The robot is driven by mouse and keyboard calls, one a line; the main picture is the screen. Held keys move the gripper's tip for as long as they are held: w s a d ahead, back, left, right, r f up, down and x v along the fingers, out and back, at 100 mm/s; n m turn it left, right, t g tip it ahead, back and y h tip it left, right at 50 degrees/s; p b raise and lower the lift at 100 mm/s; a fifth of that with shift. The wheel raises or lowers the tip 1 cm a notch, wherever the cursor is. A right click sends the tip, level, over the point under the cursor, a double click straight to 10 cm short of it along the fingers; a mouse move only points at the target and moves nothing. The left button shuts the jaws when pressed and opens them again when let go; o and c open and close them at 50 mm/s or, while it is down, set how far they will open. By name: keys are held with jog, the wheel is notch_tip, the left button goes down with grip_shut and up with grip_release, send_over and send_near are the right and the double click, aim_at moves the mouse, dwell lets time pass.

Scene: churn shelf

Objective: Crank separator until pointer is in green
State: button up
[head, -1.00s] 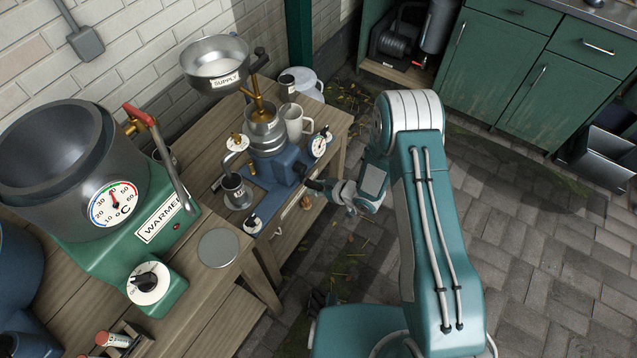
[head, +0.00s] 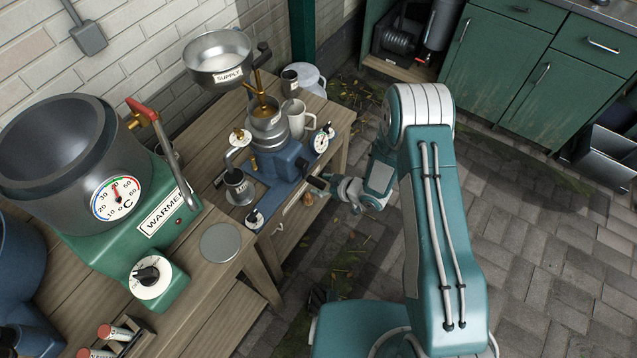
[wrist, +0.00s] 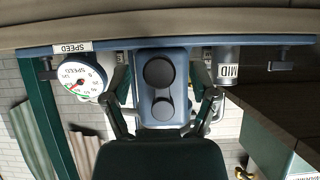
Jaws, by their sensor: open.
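The blue separator (head: 284,163) stands on the wooden bench below the supply bowl (head: 218,58). Its round speed gauge (head: 321,143) is on its right side. In the wrist view the speed gauge (wrist: 80,82) is left of the fingers, with a red needle at the lower left; whether it lies in green is too small to tell. My gripper (wrist: 161,80) is open, its fingers either side of a blue part with two dark round ends, likely the crank (wrist: 158,72). Contact cannot be told.
A green warmer (head: 150,235) with a grey pot and temperature dial stands on the bench at left. Green cabinets (head: 510,75) stand at the back right.

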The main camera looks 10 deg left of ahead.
jog(key=shift+v, duration=3.35)
jog(key=w+d+r+m+t+h, duration=0.25)
jog(key=d+r+h, duration=0.4)
jog(key=r, duration=0.65)
jog(key=w+d+r+m+t+h, duration=0.2)
jog(key=w+d+r+m+h, duration=0.15)
jog(key=d+r, duration=0.75)
jog(key=s+d+r+m+h, duration=0.1)
jog(key=s+r+m, duration=0.1)
jog(key=s+r, duration=0.55)
jog(key=s+r+m+g, duration=0.1)
jog(key=s+r, duration=0.3)
jog(key=s, duration=0.5)
jog(key=s+r+m+g, duration=0.2)
jog(key=s+r+m, duration=0.2)
jog(key=s, duration=0.6)
jog(key=shift+s+d+r, duration=0.25)
jog(key=shift+d+r, duration=0.2)
jog(key=shift+r, duration=0.15)
